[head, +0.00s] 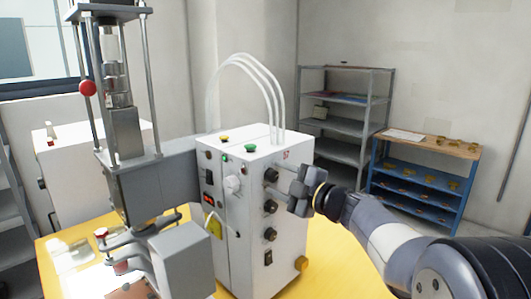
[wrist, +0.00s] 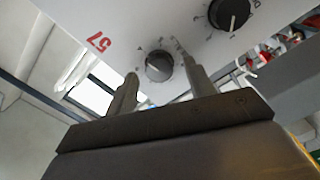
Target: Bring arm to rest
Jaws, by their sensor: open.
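My arm reaches in from the right in the head view. My gripper (head: 288,180) is in front of the right side of a white machine cabinet (head: 254,218), close to its topmost dark knob (head: 271,175). In the wrist view my gripper (wrist: 160,68) is open, its two fingers apart. A round grey knob (wrist: 159,66) with scale marks shows between the fingertips. I cannot tell whether the fingers touch it. Nothing is held.
More dark knobs (head: 270,206) run down the cabinet side. A press with a red ball handle (head: 88,88) stands left on the yellow table (head: 333,262). A grey shelf (head: 345,128) and a blue rack (head: 416,190) stand behind. Floor between cabinet and rack looks clear.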

